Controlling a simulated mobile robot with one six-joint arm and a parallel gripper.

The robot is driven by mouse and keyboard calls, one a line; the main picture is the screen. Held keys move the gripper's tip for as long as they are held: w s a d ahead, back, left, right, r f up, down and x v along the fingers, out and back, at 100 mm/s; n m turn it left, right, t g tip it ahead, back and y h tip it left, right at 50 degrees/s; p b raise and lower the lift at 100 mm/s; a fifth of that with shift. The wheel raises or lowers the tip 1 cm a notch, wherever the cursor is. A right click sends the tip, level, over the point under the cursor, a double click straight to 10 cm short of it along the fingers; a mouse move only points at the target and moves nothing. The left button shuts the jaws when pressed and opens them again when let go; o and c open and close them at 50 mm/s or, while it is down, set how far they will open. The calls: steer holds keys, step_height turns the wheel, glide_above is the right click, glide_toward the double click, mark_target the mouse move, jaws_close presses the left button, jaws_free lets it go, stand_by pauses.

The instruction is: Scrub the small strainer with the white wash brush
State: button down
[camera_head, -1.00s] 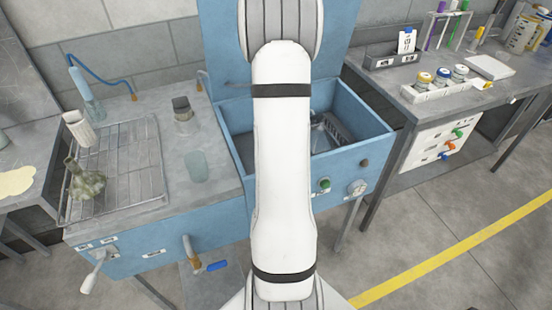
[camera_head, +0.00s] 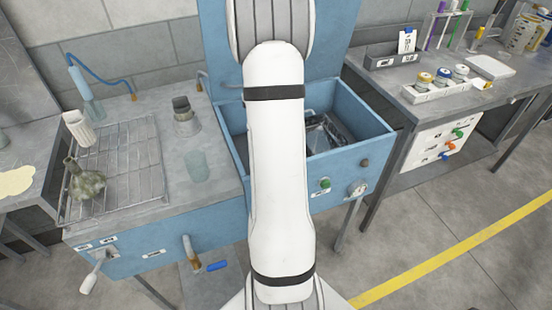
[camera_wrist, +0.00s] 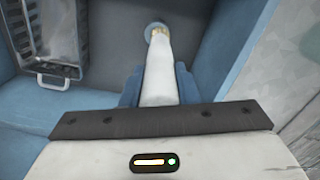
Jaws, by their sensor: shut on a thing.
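In the wrist view my gripper (camera_wrist: 158,88) is shut on a white, tapered handle (camera_wrist: 159,72), which looks like the white wash brush. It has a tan band and a round blue-grey far end (camera_wrist: 157,30). The brush points away from me inside the blue basin; whether its tip touches anything is unclear. A slotted metal basket with a wire handle (camera_wrist: 55,78), possibly the small strainer, sits to the left, apart from the brush. In the head view, metal ware (camera_head: 325,132) shows in the basin, partly hidden by my arm. My gripper is hidden there.
The blue basin (camera_head: 372,140) has raised walls around my arm. Left of it, the grey counter holds a wire rack (camera_head: 135,190) with a green flask (camera_head: 84,180), a translucent cup (camera_head: 197,168) and a dark-topped container (camera_head: 183,112). Small jars (camera_head: 443,77) stand on the right bench.

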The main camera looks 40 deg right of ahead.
steer(key=shift+w+a+r, duration=0.1)
steer(key=shift+w+a, duration=0.1)
steer(key=shift+a, duration=0.35)
steer(key=d, duration=0.1)
steer(key=s+d, duration=0.1)
steer(key=d, duration=0.1)
steer(key=shift+s+d, duration=0.1)
steer(key=shift+s, duration=0.1)
steer(key=a, duration=0.1)
steer(key=w+a, duration=0.1)
steer(key=a, duration=0.1)
steer(key=shift+w+a, duration=0.1)
steer(key=shift+w, duration=0.05)
stand_by(0.3)
